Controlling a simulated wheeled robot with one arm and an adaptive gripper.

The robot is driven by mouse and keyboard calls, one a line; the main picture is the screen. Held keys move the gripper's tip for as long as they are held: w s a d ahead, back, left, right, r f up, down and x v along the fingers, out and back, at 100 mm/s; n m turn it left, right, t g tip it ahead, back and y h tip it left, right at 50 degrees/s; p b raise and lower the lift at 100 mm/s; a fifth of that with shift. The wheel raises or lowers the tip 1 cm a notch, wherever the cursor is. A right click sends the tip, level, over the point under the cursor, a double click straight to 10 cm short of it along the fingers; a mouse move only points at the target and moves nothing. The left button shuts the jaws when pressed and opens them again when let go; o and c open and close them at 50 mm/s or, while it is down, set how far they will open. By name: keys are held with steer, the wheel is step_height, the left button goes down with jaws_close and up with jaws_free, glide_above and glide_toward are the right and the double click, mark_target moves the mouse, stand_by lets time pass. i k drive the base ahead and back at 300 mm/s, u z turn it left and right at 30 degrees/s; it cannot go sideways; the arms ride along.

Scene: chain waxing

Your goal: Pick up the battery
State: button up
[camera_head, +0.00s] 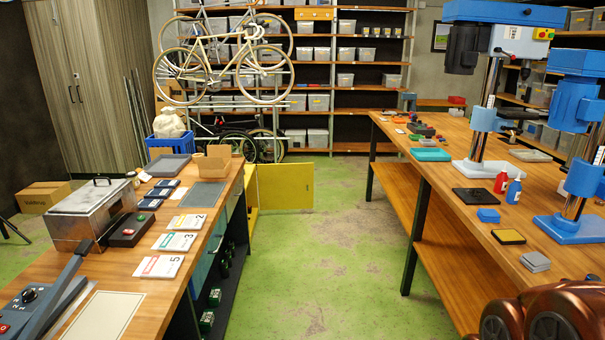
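No single thing can be told for certain as the battery. Several small green-and-black blocks (207,321) stand in a row on the dark lower shelf under the left workbench; they look like battery packs, but are too small to tell. One more such block (214,297) is just behind the nearest, and others (224,268) are farther back, partly in shadow. My gripper is not in view; only copper-coloured rounded parts, probably of my arm, show at the bottom right corner.
The left workbench (205,222) holds a metal box (92,212), numbered cards (175,241) and trays. The right workbench (455,200) holds blue drill presses, spray bottles and small pads. A yellow panel (286,187) stands beyond the left bench. The green floor (325,255) between the benches is clear.

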mark_target(226, 253)
steer(key=i, duration=4)
steer(key=u, duration=2.7)
